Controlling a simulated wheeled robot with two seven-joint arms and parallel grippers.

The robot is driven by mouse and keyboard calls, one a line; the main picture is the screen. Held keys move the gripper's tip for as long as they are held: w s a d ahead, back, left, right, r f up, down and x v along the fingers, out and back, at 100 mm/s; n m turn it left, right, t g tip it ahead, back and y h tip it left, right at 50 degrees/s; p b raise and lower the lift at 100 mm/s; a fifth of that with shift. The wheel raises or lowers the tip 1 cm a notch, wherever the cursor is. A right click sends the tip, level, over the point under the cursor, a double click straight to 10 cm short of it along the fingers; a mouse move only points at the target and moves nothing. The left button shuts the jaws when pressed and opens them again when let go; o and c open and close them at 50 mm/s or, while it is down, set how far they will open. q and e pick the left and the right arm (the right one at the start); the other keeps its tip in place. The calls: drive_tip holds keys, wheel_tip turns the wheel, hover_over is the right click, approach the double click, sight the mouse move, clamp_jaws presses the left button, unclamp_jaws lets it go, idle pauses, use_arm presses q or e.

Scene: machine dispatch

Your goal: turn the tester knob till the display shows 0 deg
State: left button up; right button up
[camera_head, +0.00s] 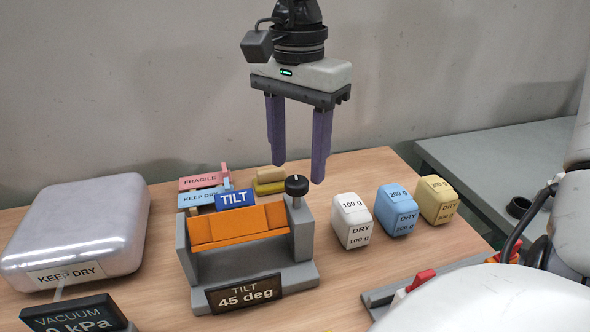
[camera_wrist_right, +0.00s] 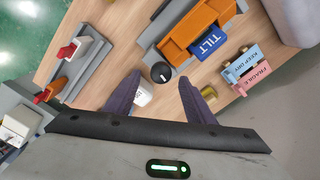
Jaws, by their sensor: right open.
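The tilt tester (camera_head: 247,262) is a grey stand with an orange cradle (camera_head: 237,226) on the wooden table. Its display (camera_head: 244,296) reads "TILT 45 deg". The black knob (camera_head: 296,186) sits on top of its right post; in the right wrist view the knob (camera_wrist_right: 160,72) lies ahead of the fingertips, a little left of the middle between them. My right gripper (camera_head: 298,172) points down above and behind the knob, with its purple fingers apart and empty. In the right wrist view my right gripper (camera_wrist_right: 156,82) is also open. My left gripper is not in view.
White (camera_head: 351,221), blue (camera_head: 395,210) and yellow (camera_head: 438,200) weight blocks stand right of the tester. Behind it are FRAGILE (camera_head: 200,182) and KEEP DRY signs and a blue TILT sign (camera_head: 235,199). A silver KEEP DRY case (camera_head: 80,228) and a vacuum display (camera_head: 72,315) are left.

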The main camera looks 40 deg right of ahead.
sight(297, 180)
wheel_tip(297, 180, down, 2)
drive_tip(key=shift+f, duration=0.7)
drive_tip(key=c, duration=1.1)
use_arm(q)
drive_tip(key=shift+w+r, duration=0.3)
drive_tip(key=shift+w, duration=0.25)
use_arm(e)
drive_tip(key=shift+o, duration=0.2)
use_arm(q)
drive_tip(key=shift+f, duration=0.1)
